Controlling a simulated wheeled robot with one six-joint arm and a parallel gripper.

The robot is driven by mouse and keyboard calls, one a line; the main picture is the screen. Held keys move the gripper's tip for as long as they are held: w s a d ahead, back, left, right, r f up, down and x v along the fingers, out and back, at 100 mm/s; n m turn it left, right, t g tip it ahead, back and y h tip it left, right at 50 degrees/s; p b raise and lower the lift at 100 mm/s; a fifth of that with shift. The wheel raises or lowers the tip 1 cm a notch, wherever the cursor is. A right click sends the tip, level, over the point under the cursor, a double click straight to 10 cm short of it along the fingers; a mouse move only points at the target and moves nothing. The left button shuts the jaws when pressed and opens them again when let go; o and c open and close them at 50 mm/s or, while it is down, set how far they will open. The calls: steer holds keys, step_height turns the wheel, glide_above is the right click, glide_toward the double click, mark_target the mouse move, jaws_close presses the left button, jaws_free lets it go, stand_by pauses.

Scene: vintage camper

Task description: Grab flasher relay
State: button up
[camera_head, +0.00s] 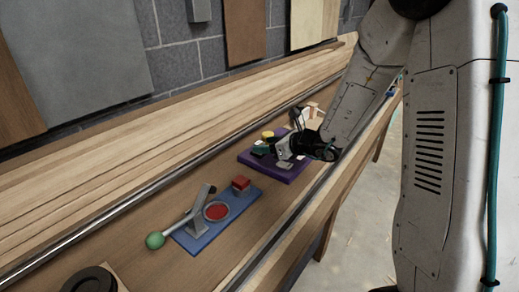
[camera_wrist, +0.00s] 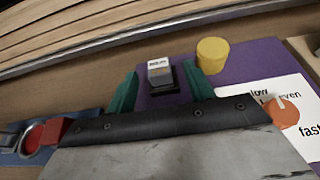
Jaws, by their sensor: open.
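A small pale grey box with a dark printed label, which looks like the flasher relay (camera_wrist: 159,69), stands on a black base (camera_wrist: 163,88) on the purple board (camera_wrist: 230,82). My gripper (camera_wrist: 161,88) is open, with its two green fingers to the left and right of the box in the wrist view. The box is just beyond the fingertips, and I see no contact. In the head view my gripper (camera_head: 264,149) is low over the purple board (camera_head: 288,179). I cannot clearly make out the relay there.
A yellow cylinder (camera_wrist: 211,55) stands close right of the relay. A white card with an orange dial (camera_wrist: 282,112) lies further right. A blue board (camera_head: 185,240) with a green-knobbed lever (camera_head: 155,240), red disc and red block (camera_head: 241,183) is nearer on the wooden bench.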

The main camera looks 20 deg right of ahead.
steer(key=shift+x, duration=0.95)
steer(key=shift+c, duration=0.3)
steer(key=c, duration=1)
steer(key=shift+r, duration=0.15)
